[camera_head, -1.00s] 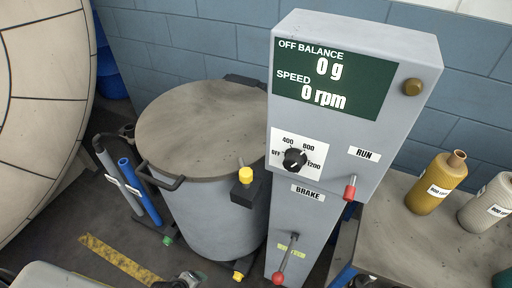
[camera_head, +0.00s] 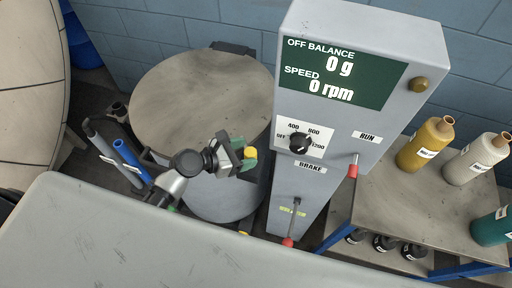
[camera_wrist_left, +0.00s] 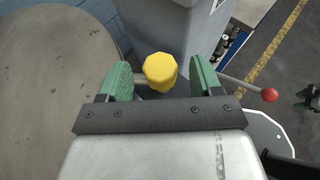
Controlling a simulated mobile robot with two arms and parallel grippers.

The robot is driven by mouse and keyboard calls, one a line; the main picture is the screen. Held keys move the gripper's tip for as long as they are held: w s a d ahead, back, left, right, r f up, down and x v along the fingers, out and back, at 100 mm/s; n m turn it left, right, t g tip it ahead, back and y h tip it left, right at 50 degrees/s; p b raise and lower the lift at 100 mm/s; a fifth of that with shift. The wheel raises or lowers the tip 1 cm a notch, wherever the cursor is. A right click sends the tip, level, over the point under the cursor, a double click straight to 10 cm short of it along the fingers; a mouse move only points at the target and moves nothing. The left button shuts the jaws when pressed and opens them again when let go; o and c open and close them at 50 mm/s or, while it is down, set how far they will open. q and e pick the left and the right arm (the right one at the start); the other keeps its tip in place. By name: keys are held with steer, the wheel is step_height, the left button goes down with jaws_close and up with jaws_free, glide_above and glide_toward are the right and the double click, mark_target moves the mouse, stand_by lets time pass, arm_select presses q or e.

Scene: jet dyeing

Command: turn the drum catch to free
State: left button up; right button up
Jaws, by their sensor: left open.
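The drum (camera_head: 205,95) is a grey cylinder with a round, closed lid. My left gripper (camera_head: 244,156) is at the catch, with its green fingers open. In the left wrist view the yellow knob (camera_wrist_left: 160,68) stands between the two fingers, with a gap visible on each side. The fingers partly hide the catch in the head view.
The control cabinet (camera_head: 345,25) reads 0 g and 0 rpm. It carries a speed dial (camera_head: 299,143), a red-tipped run lever (camera_head: 353,168) and a red-tipped brake lever (camera_head: 288,241).

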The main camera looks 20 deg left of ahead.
arm_select(q)
steer(key=shift+x, duration=2.15)
jaws_close()
